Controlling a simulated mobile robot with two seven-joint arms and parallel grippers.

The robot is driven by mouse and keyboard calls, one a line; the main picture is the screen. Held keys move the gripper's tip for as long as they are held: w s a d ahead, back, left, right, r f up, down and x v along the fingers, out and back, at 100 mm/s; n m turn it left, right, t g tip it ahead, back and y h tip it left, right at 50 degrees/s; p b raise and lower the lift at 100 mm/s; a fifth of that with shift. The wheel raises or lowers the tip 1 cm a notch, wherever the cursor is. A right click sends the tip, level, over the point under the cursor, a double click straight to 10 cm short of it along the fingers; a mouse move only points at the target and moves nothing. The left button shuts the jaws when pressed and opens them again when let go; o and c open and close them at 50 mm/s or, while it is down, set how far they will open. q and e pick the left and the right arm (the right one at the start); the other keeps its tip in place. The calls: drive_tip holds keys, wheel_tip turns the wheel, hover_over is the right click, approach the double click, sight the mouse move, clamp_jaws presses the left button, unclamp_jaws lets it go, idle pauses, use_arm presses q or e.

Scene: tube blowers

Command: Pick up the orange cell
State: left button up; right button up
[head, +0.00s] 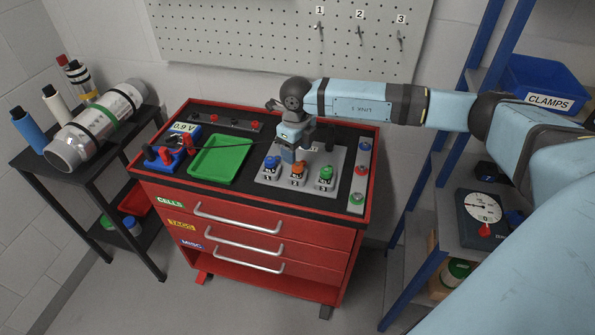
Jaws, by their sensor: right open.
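The orange cell (298,169) stands upright in a light grey holder (308,186) on top of the red tool cart. A blue cell (271,163) stands to its left and a green cell (326,173) to its right. My right gripper (289,155) is open and points down just above and behind the orange cell, between the blue and orange tops in the picture. I cannot tell whether its fingers touch anything. My left gripper is not in view.
A green tray (219,158) and a meter reading 0.9 V (184,128) sit on the cart (254,232) left of the holder. A narrow strip (361,165) with coloured buttons lies right of it. A blue CLAMPS bin (545,85) is on the right shelf.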

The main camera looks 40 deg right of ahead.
sight(297, 164)
drive_tip(key=shift+d+f+p, duration=0.1)
drive_tip(key=shift+f+p, duration=0.4)
drive_tip(key=shift+f, duration=2.7)
drive_tip(key=shift+c, duration=0.3)
drive_tip(key=c, duration=1)
